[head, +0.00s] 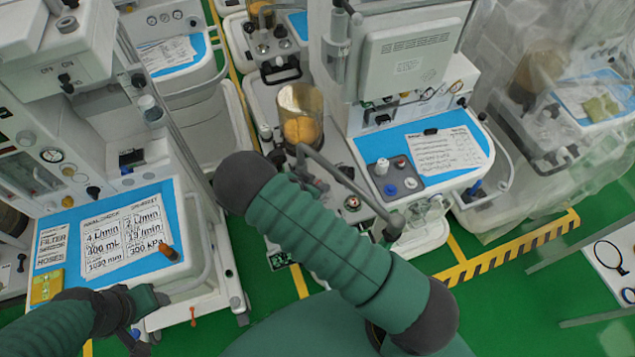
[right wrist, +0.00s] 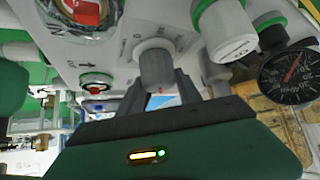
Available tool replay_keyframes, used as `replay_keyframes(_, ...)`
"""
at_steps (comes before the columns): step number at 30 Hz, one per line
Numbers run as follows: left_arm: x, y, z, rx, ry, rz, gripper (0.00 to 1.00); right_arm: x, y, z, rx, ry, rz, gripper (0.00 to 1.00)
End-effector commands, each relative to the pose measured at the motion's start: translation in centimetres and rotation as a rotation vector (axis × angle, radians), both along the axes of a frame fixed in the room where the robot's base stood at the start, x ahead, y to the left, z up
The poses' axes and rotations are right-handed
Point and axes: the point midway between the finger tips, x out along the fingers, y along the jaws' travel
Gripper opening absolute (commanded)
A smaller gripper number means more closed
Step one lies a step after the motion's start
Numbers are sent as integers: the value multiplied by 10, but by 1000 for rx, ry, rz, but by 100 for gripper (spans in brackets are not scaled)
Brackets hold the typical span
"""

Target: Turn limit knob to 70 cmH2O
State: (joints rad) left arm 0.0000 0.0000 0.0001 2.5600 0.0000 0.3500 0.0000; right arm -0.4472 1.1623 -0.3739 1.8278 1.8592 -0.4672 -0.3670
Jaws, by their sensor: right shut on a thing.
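The grey limit knob (right wrist: 156,64) sticks out of the white machine panel in the right wrist view, with a small red mark near its lower end. My right gripper (right wrist: 160,92) is shut on the knob, one dark finger on each side. Any scale around the knob is too small to read. In the head view my right arm covers the middle, and the knob cannot be made out there. My left gripper (head: 146,315) is at the lower left, by the front edge of the left cart; its jaw opening is unclear.
A round black gauge (right wrist: 290,76) and a white knob with a green collar (right wrist: 226,32) sit right of the grey knob. A red button (right wrist: 97,86) is to its left. A bellows canister (head: 300,112) stands on the middle cart. Green floor shows between carts.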

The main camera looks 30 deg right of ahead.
Motion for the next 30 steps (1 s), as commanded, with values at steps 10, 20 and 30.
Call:
replay_keyframes(10, 0, 0, 0, 0, 0, 0, 54, 0, 7, -3, 13, 3, 7, 1)
replay_keyframes(20, 0, 0, 0, 0, 0, 0, 54, 0, 3, -2, 9, 2, 4, 63)
replay_keyframes(30, 0, 0, -1, 0, 0, 0, 54, -2, 11, 8, 9, -1, 2, 63)
